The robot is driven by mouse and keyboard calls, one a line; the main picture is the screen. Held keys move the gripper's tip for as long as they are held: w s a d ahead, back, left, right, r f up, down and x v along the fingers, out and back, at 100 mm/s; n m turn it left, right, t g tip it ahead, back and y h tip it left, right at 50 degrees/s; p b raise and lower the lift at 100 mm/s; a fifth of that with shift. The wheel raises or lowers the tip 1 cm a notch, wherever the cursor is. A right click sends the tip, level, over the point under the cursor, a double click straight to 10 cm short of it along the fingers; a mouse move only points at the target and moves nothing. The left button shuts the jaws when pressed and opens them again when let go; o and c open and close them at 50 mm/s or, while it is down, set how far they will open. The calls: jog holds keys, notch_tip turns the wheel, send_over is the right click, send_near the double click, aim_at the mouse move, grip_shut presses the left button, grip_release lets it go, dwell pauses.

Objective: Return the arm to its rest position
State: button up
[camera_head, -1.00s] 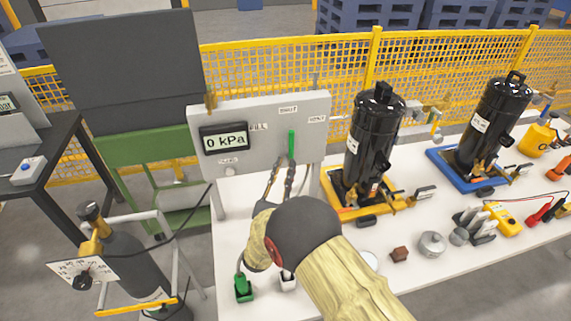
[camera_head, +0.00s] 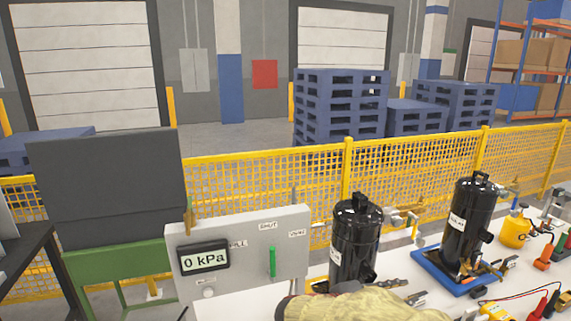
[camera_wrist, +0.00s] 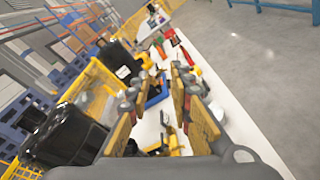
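My arm, in a tan sleeve, crosses the bottom of the head view in front of the near black compressor, and my gripper is out of that view.
A grey panel (camera_head: 290,240) with a green lever (camera_head: 272,262) and a display (camera_head: 203,259) reading 0 kPa stands left of the compressors. A blue tray (camera_head: 430,262) holds the far compressor. A yellow mesh fence (camera_head: 400,165) runs behind; open floor (camera_wrist: 250,50) lies beyond the table.

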jog(key=s+d+f+m+g+y, duration=0.15)
jog(key=s+m+y, duration=0.25)
jog(key=s, duration=0.5)
jog(key=s+d+f+m+g+y, duration=0.1)
jog(key=s+f+m+g+y, duration=0.2)
jog(key=s, duration=0.5)
jog(key=s+a+r+m+t+y, duration=0.3)
jog(key=s+a+m+y, duration=0.3)
jog(key=a+m+y, duration=0.2)
jog(key=shift+a+t+y, duration=0.3)
jog(key=shift+a+t, duration=0.55)
jog(key=shift+a, duration=0.35)
jog(key=shift+r, duration=0.1)
